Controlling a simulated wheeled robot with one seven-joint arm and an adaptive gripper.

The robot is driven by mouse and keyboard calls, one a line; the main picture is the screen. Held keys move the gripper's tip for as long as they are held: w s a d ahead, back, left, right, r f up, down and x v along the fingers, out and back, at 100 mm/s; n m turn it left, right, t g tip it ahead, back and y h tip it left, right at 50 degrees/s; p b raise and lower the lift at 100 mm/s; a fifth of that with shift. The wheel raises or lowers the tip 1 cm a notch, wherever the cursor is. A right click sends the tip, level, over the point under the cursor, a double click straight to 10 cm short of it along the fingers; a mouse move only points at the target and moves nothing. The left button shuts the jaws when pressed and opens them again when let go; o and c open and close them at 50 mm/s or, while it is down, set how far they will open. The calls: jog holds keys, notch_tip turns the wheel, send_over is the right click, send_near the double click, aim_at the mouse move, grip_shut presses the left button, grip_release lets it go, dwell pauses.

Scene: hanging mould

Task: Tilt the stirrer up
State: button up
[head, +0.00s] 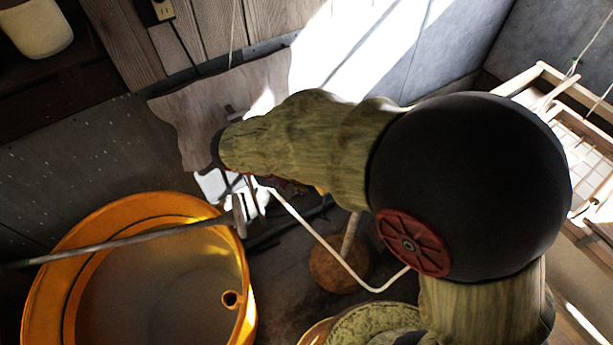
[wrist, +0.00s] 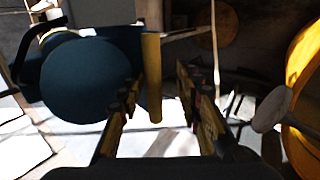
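The stirrer (head: 150,238) is a long grey rod lying across the orange tub (head: 48,290) in the head view, its flat end beyond the tub's right rim. In the wrist view, a rounded grey end (wrist: 272,108), apparently the stirrer's, sits at right beside the orange tub (wrist: 303,65). My gripper (wrist: 158,84) is open, with its fingers wide apart. The grey end is to the right of the right finger, apart from it. A yellow upright bar shows between the fingers; its distance is unclear. In the head view my arm largely hides the gripper.
A brown round seat or block (head: 335,268) and a bent white rod (head: 330,245) are right of the tub. A wooden rack (head: 585,150) stands at far right. A wavy-edged board (head: 215,100) leans at the back wall. A pale pot (head: 38,28) is at upper left.

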jog(key=shift+r, duration=0.1)
jog(key=v, duration=1.2)
dwell(0.4)
